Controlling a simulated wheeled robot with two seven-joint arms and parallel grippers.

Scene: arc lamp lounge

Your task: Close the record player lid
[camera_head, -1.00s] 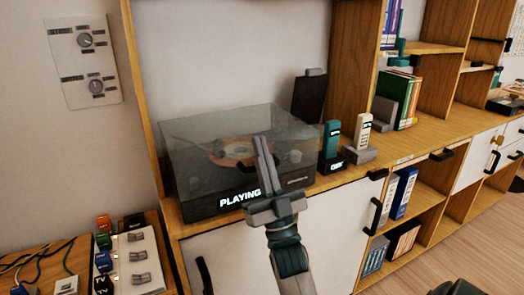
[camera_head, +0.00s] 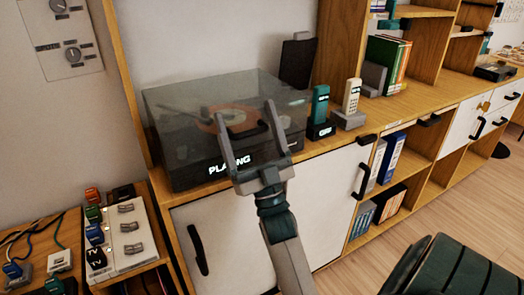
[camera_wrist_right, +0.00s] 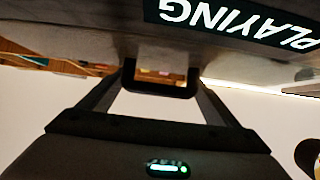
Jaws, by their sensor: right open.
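The record player (camera_head: 190,172) is a dark box on the wooden cabinet, with a lit "PLAYING" label on its front. Its smoky see-through lid (camera_head: 180,105) looks lowered over the orange record; I cannot tell whether a small gap is left. A dark handle (camera_head: 248,131) shows at the lid's front. My right gripper (camera_head: 245,108) is open in front of the player, its fingers on either side of the handle. In the right wrist view the handle (camera_wrist_right: 160,88) lies between the fingers, below the upside-down label; contact is unclear. My left gripper is out of view.
A teal handset (camera_head: 320,100) and a cream handset (camera_head: 351,95) stand in docks right of the player. A dark upright panel (camera_head: 297,62) stands behind. A wall switch plate (camera_head: 62,38) and a side table with cables are left. A dark green shape (camera_head: 450,268) fills the lower right.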

